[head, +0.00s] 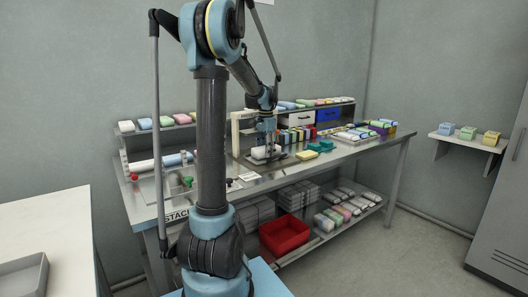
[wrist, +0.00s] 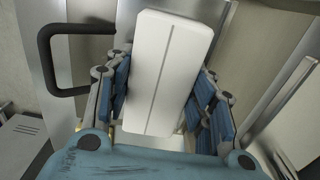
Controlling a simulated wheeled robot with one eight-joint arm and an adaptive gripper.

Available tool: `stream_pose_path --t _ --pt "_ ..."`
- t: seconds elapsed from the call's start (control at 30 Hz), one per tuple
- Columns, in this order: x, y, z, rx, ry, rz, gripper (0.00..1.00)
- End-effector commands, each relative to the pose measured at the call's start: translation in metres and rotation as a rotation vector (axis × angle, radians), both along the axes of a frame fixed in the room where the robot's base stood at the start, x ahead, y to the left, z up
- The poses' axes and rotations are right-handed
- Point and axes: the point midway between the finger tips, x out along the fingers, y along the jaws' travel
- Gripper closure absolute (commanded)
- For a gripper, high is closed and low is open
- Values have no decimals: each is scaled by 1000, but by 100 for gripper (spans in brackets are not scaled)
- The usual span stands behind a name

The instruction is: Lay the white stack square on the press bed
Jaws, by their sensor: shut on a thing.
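My gripper (wrist: 162,95) is shut on the white stack (wrist: 165,58), with a blue-padded finger on each long side. The stack is a white block with a thin line down its middle, and it lies slightly turned in the wrist view. In the head view my gripper (head: 268,142) is low over the bench, and the white stack (head: 260,153) shows small beneath it. The stack is at the press (head: 237,132), a cream upright frame. The flat dark press bed (head: 283,159) shows around the stack; I cannot tell whether they touch.
A black handle (wrist: 48,60) stands left of the stack in the wrist view. On the steel bench, a yellow pack (head: 307,155) and teal pieces (head: 322,146) lie to the right. A row of colored items (head: 298,135) stands behind. A red bin (head: 285,236) is on the lower shelf.

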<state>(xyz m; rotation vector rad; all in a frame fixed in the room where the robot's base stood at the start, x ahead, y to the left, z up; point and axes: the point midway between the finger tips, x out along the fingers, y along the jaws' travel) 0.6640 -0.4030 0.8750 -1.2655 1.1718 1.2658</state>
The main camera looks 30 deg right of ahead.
Motion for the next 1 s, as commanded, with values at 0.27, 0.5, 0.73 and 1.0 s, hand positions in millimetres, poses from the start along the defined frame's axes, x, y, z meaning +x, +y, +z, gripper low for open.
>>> stream_pose_path --t 0.27,0.5,0.73,1.0 --pt "1 1 -2 0 0 1 68" --pt "0 1 -2 0 0 1 27" --pt "1 1 -2 0 0 1 27" --pt "1 1 24 0 -1 1 27"
